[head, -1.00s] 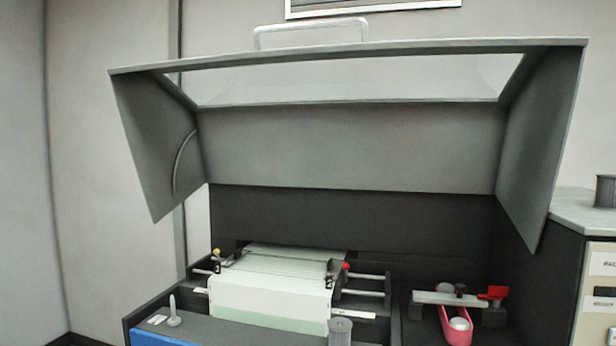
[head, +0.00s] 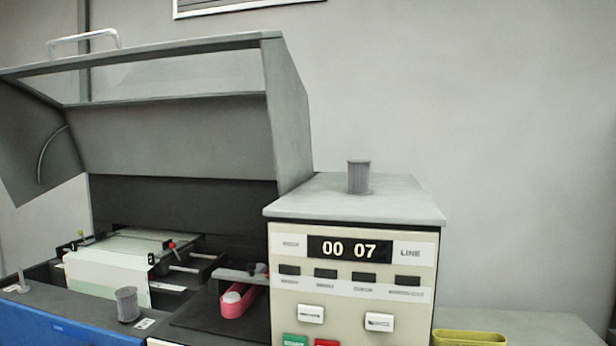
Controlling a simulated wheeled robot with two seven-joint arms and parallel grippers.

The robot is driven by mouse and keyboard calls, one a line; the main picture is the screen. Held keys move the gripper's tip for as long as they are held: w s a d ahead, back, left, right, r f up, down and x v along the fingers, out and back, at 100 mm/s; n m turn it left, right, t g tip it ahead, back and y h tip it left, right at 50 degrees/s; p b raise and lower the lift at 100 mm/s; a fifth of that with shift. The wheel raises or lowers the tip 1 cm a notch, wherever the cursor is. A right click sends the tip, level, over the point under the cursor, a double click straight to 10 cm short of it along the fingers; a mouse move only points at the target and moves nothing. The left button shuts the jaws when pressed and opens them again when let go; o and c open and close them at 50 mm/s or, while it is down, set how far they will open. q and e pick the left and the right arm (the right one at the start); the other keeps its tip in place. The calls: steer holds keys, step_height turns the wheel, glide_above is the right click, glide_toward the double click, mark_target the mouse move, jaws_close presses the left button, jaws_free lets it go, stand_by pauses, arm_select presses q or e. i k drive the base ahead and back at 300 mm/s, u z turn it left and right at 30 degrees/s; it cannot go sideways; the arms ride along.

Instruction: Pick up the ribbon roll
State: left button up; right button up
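A pink loop around a white roll (head: 236,300), which looks like the ribbon roll, sits in the dark bay to the right of the paper in the head view. A grey bar (head: 240,275) crosses over its far end, and the control panel housing stands close on its right. Neither of my grippers is in view.
A raised grey lid (head: 180,140) hangs over the printer. Paper (head: 100,278) lies to the left. Grey ribbed cylinders stand on the front ledge (head: 127,305) and on the panel top (head: 358,177). A yellow-green tray (head: 470,338) is at the lower right.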

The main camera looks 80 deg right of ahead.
mark_target(359, 171)
steer(key=z, duration=1.85)
